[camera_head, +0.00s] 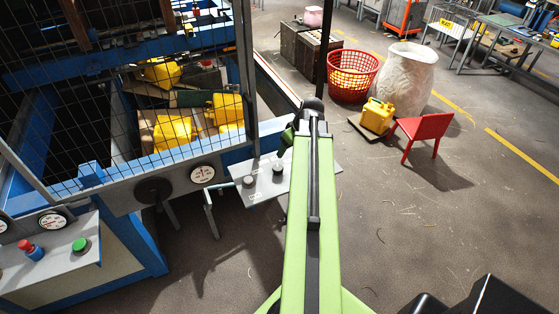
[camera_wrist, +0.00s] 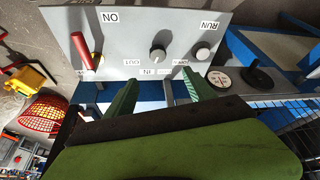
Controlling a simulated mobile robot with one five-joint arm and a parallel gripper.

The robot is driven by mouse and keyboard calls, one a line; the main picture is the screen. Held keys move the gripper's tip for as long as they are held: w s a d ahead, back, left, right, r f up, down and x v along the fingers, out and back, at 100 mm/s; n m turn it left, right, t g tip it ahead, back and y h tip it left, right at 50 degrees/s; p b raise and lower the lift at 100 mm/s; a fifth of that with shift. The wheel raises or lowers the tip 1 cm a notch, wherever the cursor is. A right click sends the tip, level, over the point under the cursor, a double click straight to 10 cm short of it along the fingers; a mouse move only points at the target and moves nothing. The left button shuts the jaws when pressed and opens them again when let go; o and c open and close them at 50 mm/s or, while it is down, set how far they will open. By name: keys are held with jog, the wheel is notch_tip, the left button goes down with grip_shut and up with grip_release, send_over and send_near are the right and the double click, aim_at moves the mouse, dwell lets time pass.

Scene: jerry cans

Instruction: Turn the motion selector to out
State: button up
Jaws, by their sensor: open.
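The motion selector, a dark round knob (camera_wrist: 157,54), sits mid-panel beside the OUT and IN labels in the wrist view. A pale mark shows on it, but I cannot tell which label it points to. It also shows in the head view (camera_head: 278,169), left of my arm. The grey control panel (camera_wrist: 125,25) fills the top of the wrist view, its lettering upside down. My gripper (camera_wrist: 160,77) is open and empty. Its two green fingers are spread below the knob, apart from it in the picture. The head view hides most of the gripper behind my arm.
A red-handled lever (camera_wrist: 84,50) and a pale knob (camera_wrist: 202,51) flank the selector. A mesh cage (camera_head: 190,95) with yellow jerry cans stands behind the panel at left. A gauge (camera_head: 202,172) and black handwheel (camera_head: 153,190) are close by.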

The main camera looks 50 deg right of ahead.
aim_at(278, 168)
jog(key=b+x, duration=1.6)
jog(key=x, duration=0.1)
jog(key=shift+d+f, duration=0.2)
jog(key=shift+d, duration=0.1)
jog(key=shift+r, duration=0.1)
jog(key=shift+c, duration=0.2)
jog(key=c, duration=1.3)
jog(key=shift+a, duration=0.1)
